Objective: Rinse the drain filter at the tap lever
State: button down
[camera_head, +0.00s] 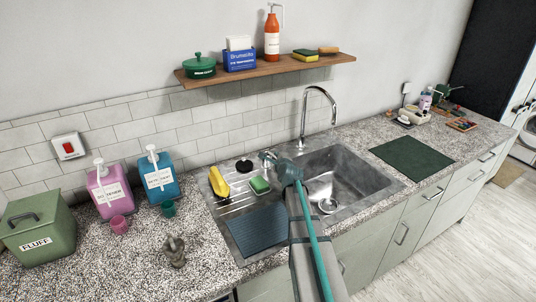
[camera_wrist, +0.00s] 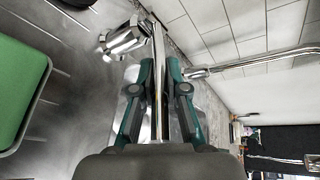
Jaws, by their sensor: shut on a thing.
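My gripper (camera_wrist: 160,65) has its two teal fingers shut on a slim chrome bar (camera_wrist: 157,110), which looks like the tap lever. A faceted chrome fitting (camera_wrist: 122,40) sits by the bar's far end. In the head view my gripper (camera_head: 267,157) is at the back of the sink, left of the tap (camera_head: 303,120), and hides most of the lever. A round, pale-rimmed piece at the drain (camera_head: 328,206) lies on the sink floor and looks like the drain filter. It is apart from my gripper. I see no clear water stream.
The steel sink (camera_head: 375,187) has a drainboard on its left with a yellow bottle (camera_head: 218,181), a green sponge (camera_head: 260,185) and a blue ribbed mat (camera_head: 260,229). A dark green mat (camera_head: 412,158) lies right of the sink. A wooden shelf (camera_head: 265,70) hangs above.

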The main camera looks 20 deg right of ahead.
dwell(0.3)
jog(key=c, duration=1.2)
grip_release()
jog(key=shift+s, duration=0.1)
jog(key=v, duration=1.2)
